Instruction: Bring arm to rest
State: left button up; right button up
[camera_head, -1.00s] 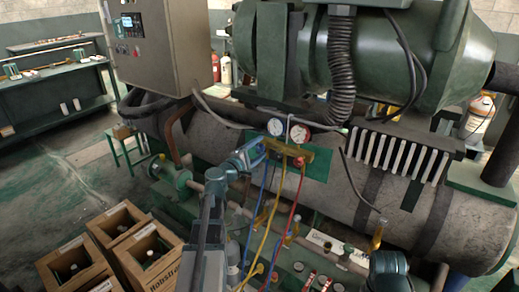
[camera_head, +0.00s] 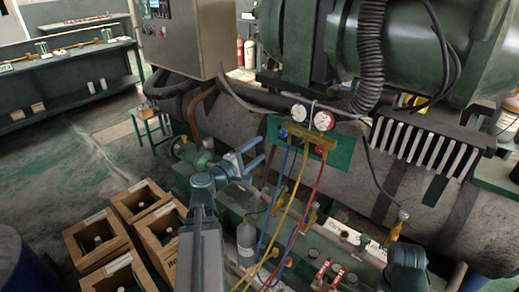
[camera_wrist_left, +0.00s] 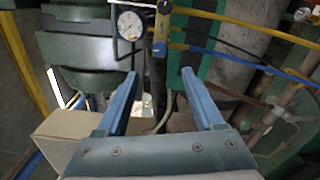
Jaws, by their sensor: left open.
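My left gripper (camera_head: 259,153) is open and empty, with blue fingers, in the middle of the head view. It is just left of the gauge manifold and apart from it in the picture. The yellow manifold (camera_head: 308,140) sits on a green plate (camera_head: 341,154), with two round gauges (camera_head: 298,112) above it and blue, yellow and red hoses hanging below. In the left wrist view, the open fingers (camera_wrist_left: 161,75) have nothing between them, with a gauge (camera_wrist_left: 131,26) and the manifold (camera_wrist_left: 161,30) beyond.
Open wooden crates (camera_head: 141,198) stand on the floor at lower left. A grey cylinder (camera_head: 246,240) stands beside my left arm. The control cabinet (camera_head: 180,37) and large green machine (camera_head: 440,45) fill the back. Clear floor (camera_head: 70,160) lies left.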

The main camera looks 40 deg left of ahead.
dwell(0.4)
pick_arm(q)
jog(key=w+d+f+m+g+h+p, duration=0.1)
jog(key=d+f+m+g+h, duration=0.4)
jog(key=d, duration=0.7)
jog(key=w+d+f+m+g+h+p, duration=0.15)
jog(key=d+f+m+g, duration=0.35)
jog(key=d, duration=0.8)
jog(key=s+d+f+m+g+y+p, duration=0.2)
jog(key=s+d+m+g+y, duration=0.2)
jog(key=s+d+m, duration=0.2)
jog(key=s+d+f+m+g+y+p, duration=0.1)
jog(key=s+d+f+m+g+y, duration=0.2)
jog(key=s+d+m, duration=0.4)
jog(key=s+g+y, duration=0.1)
jog(key=s+y, duration=0.1)
jog(key=s, duration=0.1)
jog(key=shift+s+d+f+p, duration=0.15)
jog(key=shift+d+f+p, duration=0.15)
jog(key=shift+p, duration=0.1)
